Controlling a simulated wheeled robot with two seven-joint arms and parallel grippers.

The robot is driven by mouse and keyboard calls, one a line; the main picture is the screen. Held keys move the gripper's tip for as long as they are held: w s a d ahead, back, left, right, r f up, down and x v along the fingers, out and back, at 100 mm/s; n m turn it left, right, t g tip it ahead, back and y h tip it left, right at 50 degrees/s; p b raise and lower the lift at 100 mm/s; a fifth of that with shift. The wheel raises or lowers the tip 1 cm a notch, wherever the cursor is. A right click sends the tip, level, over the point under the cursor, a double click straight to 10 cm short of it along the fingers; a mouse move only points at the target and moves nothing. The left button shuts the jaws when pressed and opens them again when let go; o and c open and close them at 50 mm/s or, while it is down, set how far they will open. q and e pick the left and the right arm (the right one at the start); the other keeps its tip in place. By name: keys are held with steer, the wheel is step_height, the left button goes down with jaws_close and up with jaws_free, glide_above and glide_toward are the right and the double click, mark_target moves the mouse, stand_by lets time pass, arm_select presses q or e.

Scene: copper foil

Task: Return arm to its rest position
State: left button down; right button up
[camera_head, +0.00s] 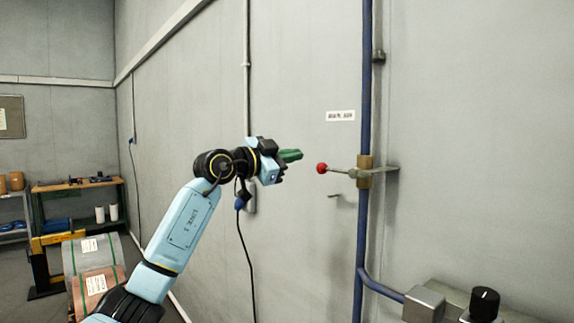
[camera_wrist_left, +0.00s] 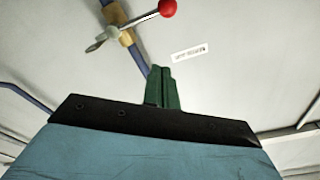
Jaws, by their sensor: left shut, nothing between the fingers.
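My left arm reaches in from the lower left of the head view, with its left gripper (camera_head: 298,155) raised in front of the grey wall. The green fingers are shut together with nothing between them. They also show shut in the left wrist view (camera_wrist_left: 162,76). A valve lever with a red ball knob (camera_head: 322,168) stands just right of the fingertips in the head view, apart from them. In the left wrist view the red knob (camera_wrist_left: 167,8) is at the top edge, beyond the fingers. My right gripper is not in view.
A blue vertical pipe (camera_head: 366,100) carries the brass valve (camera_head: 364,172). A black knob (camera_head: 484,303) on a metal box is at lower right. Copper-coloured rolls (camera_head: 98,284) and a shelf (camera_head: 80,184) stand at left. A cable hangs along the wall behind my arm.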

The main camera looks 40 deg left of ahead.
arm_select(q)
steer(key=shift+s+a, duration=0.15)
steer(key=shift+s, duration=0.4)
steer(key=shift+f, duration=0.1)
